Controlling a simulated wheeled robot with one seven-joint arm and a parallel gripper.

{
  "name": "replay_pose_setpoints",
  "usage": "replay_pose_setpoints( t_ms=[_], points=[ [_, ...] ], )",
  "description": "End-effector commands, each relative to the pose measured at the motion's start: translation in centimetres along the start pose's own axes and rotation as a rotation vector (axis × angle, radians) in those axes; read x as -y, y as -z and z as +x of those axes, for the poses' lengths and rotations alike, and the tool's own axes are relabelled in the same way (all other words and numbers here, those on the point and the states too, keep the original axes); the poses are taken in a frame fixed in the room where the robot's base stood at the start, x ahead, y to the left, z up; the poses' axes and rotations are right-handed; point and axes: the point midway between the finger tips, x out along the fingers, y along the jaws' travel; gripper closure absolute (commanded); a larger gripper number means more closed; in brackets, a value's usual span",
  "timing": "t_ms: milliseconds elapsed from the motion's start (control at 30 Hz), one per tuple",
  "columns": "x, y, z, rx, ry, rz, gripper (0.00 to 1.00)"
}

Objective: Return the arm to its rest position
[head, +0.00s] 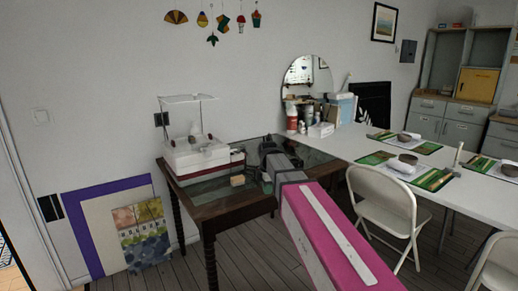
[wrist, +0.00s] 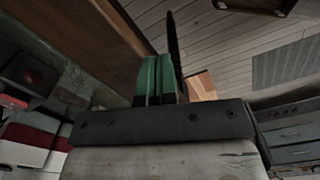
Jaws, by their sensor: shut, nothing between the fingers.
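My gripper (head: 268,146) is over the dark wooden side table (head: 205,210) in the head view, at the far end of my pink and white arm. My arm reaches up from the lower right of that view, and the gripper is small and dark there. In the wrist view, the two green fingers of my gripper (wrist: 158,78) stand side by side, closed together, with nothing seen between them. My arm hides part of the table and the floor behind it.
A white device (head: 195,155) and a small tan block (head: 237,180) are on the side table. A white table (head: 370,148) with place mats and bowls stands to the right, with a folding chair (head: 385,205) in front. Framed panels (head: 85,235) lean against the left wall.

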Motion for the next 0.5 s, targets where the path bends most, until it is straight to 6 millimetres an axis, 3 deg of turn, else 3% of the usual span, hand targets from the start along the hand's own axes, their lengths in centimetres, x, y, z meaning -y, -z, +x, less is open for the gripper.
replay_pose_setpoints(
  t_ms=[267, 500],
  points=[
    [4.2, -3.2, 5.6, 0.000, 0.003, 0.387, 1.00],
    [10.5, -7.0, 12.6, 0.001, 0.002, 0.959, 1.00]
  ],
)
